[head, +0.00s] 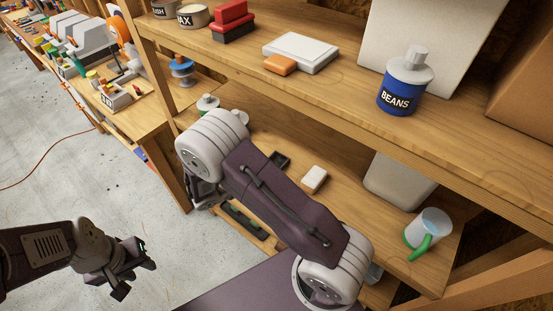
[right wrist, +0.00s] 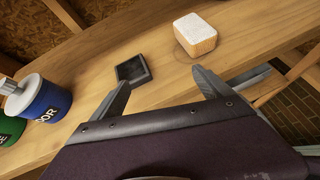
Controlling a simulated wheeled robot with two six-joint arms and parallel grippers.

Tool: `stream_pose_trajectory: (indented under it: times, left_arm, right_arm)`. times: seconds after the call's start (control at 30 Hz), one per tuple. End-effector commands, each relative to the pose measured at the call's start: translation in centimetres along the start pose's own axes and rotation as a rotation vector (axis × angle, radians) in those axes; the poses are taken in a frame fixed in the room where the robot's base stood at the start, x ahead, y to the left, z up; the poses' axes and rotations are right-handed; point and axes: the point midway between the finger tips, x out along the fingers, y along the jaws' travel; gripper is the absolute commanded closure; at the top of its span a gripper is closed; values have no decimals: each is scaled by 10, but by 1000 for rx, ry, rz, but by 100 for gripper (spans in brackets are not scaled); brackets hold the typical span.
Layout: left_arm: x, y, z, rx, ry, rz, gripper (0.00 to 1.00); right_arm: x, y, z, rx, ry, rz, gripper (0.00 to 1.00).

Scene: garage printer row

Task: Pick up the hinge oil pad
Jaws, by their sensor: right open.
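No label shows which thing is the hinge oil pad. Two small flat pieces lie on the lower shelf (head: 375,230): a dark square pad (head: 279,160) and a pale block with a tan side (head: 314,178). In the right wrist view, the dark pad (right wrist: 133,70) lies beyond the jaws and the pale block (right wrist: 195,35) is to its right. My right gripper (right wrist: 161,78) is open and empty, its fingers apart and pointing towards the two; my arm largely hides it in the head view. My left gripper (head: 135,275) looks open and empty, over the floor at lower left.
A blue tin (right wrist: 45,105) and a green tin (right wrist: 10,130) stand left of the dark pad. A mug with a green handle (head: 430,228) stands at the lower shelf's right end. The upper shelf (head: 330,95) overhangs, holding a beans tin (head: 403,92) and an orange block (head: 281,65).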

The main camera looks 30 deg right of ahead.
Motion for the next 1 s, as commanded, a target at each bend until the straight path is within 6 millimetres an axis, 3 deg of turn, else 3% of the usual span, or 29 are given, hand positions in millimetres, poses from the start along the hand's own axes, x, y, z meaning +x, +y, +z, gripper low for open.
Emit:
stream_pose_trajectory:
  times: [0.1,0.2,0.33,0.53,0.73,0.87,1.0]
  left_arm:
    - [0,0,0,0,0,0,64]
    - [0,0,0,0,0,0,64]
    - [-4,0,0,0,0,0,64]
    - [-15,0,-2,0,0,0,64]
    - [-21,0,-2,0,0,0,64]
    - [-38,1,-4,0,0,0,64]
    - [-39,1,-4,0,0,0,64]
  right_arm:
    - [-6,32,-11,-146,-123,142,11]
    - [-9,43,-13,-184,-160,186,11]
    - [-3,44,-10,-185,-162,186,11]
    - [25,49,-5,-184,-160,184,11]
    - [35,51,-2,-182,-159,183,11]
    - [59,54,5,-181,-159,179,11]
    - [77,58,3,-182,-159,183,11]
